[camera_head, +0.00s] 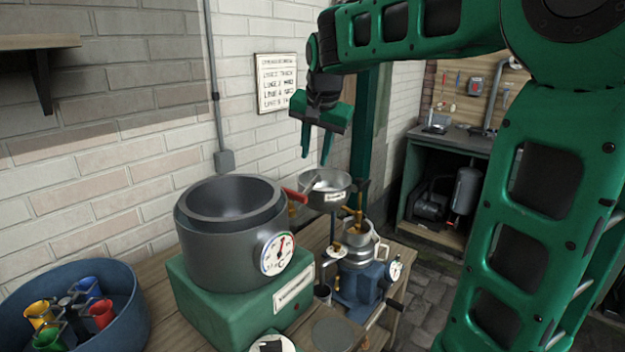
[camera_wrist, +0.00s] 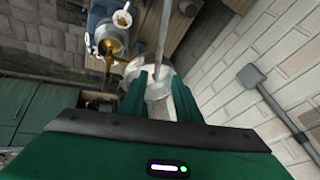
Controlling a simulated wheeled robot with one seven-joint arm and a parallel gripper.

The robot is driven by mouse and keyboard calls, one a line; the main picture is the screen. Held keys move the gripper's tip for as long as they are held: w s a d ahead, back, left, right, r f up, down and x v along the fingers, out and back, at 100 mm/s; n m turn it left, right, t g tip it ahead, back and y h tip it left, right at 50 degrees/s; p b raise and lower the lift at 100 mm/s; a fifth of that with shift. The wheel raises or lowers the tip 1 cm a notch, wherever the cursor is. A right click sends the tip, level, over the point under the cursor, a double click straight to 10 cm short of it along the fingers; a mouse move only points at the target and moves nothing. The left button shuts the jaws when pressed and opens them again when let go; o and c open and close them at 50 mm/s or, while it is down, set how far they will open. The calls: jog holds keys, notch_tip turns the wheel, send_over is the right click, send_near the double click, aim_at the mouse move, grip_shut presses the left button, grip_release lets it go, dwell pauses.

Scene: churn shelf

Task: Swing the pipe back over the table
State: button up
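My gripper (camera_head: 316,150) hangs fingers down above a light metal bowl (camera_head: 325,190). The bowl stands above a blue-based machine (camera_head: 358,285) with brass parts on the wooden table (camera_head: 150,290). A red lever (camera_head: 294,195) lies left of the bowl.
A large grey pot (camera_head: 230,240) with a dial stands on a green base left of the bowl. A blue tub (camera_head: 125,320) with coloured cups is at the lower left. The brick wall with a sign (camera_head: 276,83) is close behind. A bench with a sink stands at back right.

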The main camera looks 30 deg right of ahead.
aim_at(312, 184)
jog(key=x, duration=1)
jog(key=shift+s+d, duration=0.1)
grip_shut()
